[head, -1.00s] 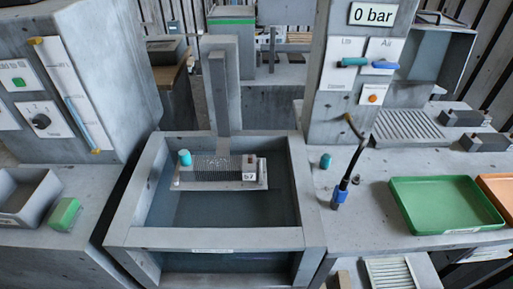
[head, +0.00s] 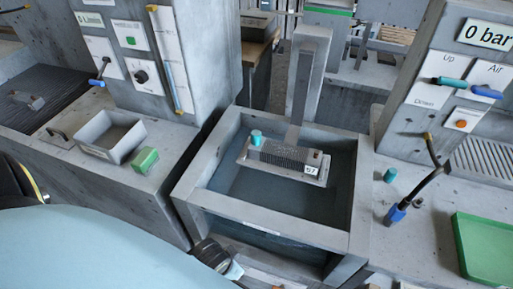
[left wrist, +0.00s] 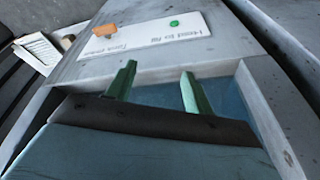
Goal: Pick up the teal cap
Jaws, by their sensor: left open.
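One teal cap (head: 256,137) stands on the left end of a finned grey block (head: 285,156) marked 57, held over the water tank (head: 190,182). A second teal cap (head: 390,175) stands on the grey bench right of the tank. In the left wrist view my left gripper (left wrist: 158,68) is open, with two green fingers apart and nothing between them. Bluish water and a grey wall show behind it; no cap is visible there. In the head view my left arm covers the lower left, and its jaws cannot be made out. My right gripper is not in view.
A blue-tipped hose (head: 396,213) and a green tray (head: 485,250) are on the right bench. A grey bin (head: 110,138) and a green block (head: 145,160) are on the left bench. A grey post (head: 304,85) rises behind the finned block.

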